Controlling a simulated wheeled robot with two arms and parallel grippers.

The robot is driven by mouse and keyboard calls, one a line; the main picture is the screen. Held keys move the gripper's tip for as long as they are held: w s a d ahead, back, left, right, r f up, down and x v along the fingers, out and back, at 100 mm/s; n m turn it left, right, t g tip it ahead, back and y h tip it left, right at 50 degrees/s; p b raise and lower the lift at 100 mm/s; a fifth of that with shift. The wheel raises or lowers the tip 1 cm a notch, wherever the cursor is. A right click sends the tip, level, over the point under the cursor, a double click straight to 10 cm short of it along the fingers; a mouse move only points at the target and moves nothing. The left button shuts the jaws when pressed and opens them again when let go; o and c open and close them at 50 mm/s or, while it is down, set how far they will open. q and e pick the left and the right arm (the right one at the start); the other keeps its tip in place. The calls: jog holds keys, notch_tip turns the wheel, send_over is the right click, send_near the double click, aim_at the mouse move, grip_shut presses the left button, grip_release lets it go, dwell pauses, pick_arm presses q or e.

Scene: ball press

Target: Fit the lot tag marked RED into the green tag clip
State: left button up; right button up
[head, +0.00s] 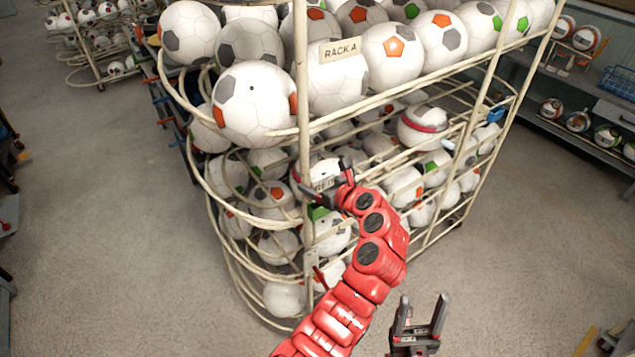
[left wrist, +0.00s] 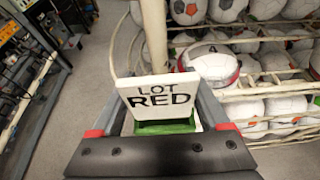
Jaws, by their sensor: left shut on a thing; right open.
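The white lot tag (left wrist: 160,95) reads LOT RED in the left wrist view, between the fingers of my left gripper (head: 326,178). The tag (head: 324,184) also shows small in the head view, beside the rack's front post. My left gripper is shut on the tag. A green piece (left wrist: 165,127) shows just below the tag in the left wrist view and looks like the green tag clip. I cannot tell whether the tag sits in it or only passes in front of it. My right gripper (head: 422,302) is open and empty, low at the front.
The cream wire rack (head: 305,130) holds many balls on several tiers and carries a RACK A sign (head: 339,51). Its hoops and rails stand close around my left gripper. Grey floor (head: 520,250) is clear at right. A shelf (head: 600,105) with balls stands back right.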

pick_arm(q)
jog(key=shift+f+b, duration=0.4)
jog(key=shift+f, duration=1.45)
jog(key=o, duration=1.2)
jog(key=shift+s, duration=0.1)
